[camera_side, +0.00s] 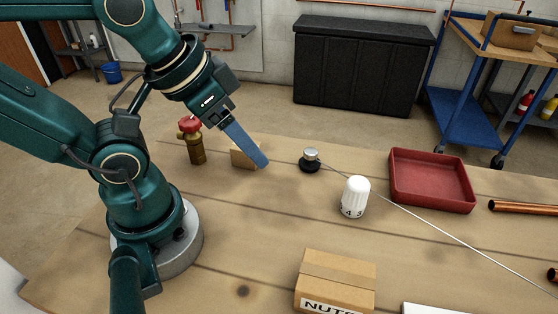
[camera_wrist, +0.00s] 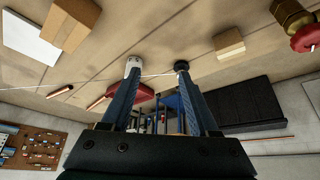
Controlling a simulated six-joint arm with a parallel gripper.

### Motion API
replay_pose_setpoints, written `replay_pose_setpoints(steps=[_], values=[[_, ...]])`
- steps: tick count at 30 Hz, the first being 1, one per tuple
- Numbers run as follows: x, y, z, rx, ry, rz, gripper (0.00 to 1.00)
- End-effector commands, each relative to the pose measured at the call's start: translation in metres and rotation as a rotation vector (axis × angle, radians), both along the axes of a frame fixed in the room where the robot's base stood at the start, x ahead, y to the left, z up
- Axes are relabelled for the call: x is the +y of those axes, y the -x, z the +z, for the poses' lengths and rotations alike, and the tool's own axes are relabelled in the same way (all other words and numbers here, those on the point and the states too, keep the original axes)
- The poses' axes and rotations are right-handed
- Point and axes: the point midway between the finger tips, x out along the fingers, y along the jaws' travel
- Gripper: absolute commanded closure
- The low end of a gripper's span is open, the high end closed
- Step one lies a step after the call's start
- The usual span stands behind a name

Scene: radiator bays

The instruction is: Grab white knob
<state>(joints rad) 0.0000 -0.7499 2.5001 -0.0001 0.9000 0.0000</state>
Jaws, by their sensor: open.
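The white knob (camera_side: 355,196) stands upright on the wooden table, right of the middle in the side view, with dark numbers near its base. It also shows in the wrist view (camera_wrist: 133,66), just beyond the tip of one finger. My gripper (camera_side: 265,163) is left of the knob and apart from it, its blue fingers pointing down and to the right, above the table. In the wrist view my gripper (camera_wrist: 158,78) has its two fingers spread, with nothing held between them.
A small dark-based metal piece (camera_side: 310,160) with a thin rod stands between gripper and knob. A wooden block (camera_side: 243,156) and a brass valve (camera_side: 194,146) are near the gripper. A red tray (camera_side: 432,190) lies right, a cardboard box (camera_side: 335,280) in front.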

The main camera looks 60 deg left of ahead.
Motion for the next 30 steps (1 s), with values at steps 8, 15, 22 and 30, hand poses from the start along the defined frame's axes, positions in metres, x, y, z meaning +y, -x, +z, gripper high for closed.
replay_pose_setpoints(steps=[8, 15, 22, 30], values=[[0.000, 0.000, 0.000, 0.000, 0.000, 0.000, 0.15], [0.000, -0.001, 0.014, -0.005, 0.000, 0.000, 0.15], [0.000, -0.001, 0.053, -0.006, 0.000, 0.000, 0.15], [0.025, -0.024, 0.032, 0.130, -0.502, -0.533, 0.15]])
